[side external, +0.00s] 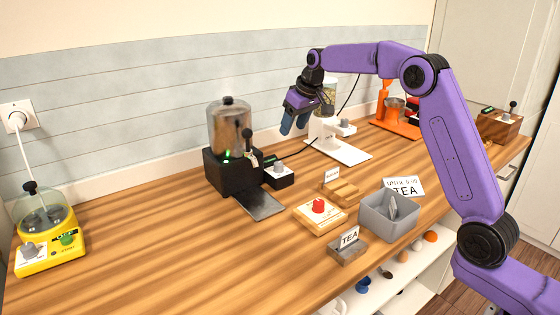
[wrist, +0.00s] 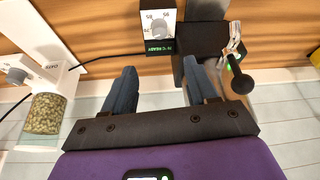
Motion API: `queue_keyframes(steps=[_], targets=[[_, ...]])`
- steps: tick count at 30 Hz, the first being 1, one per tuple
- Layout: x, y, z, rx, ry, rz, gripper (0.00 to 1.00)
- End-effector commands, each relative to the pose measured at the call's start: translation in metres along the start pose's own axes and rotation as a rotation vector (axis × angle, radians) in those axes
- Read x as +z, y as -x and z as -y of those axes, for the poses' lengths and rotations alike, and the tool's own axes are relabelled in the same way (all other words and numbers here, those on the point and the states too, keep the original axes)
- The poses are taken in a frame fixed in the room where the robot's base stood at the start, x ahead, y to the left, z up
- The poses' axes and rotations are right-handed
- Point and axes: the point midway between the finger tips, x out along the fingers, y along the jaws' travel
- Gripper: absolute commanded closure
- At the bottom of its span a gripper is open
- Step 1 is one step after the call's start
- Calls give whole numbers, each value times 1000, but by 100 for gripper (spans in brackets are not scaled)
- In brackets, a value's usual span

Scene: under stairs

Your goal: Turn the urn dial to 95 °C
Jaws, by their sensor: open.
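The urn (side external: 230,128) has a clear tank on a black base with a black-knobbed tap lever, near the wall. A black control box with a white top stands on its right. Its grey dial (side external: 280,168) also shows in the wrist view (wrist: 159,29), with marks around it including 85 and 95. Where the dial points is too small to tell. A lit green display beside the dial appears to read READY. My gripper (side external: 294,124) is open and empty, above and to the right of the urn. In the wrist view the dial lies beyond the fingertips (wrist: 159,66), not touching them.
A black cable runs from the box. A grey bin (side external: 388,222), a red-button block (side external: 320,207) and TEA signs stand in front. A yellow machine (side external: 48,240) is far left.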

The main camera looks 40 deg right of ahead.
Motion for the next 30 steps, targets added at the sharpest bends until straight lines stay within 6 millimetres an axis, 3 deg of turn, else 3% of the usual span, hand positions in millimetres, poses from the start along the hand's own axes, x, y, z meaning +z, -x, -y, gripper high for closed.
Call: queue_keyframes(steps=[18,24,30], targets=[[1,-116,0,0,-1,3,42],[1,-140,0,0,-1,1,42],[0,-150,0,1,-1,-1,42]])
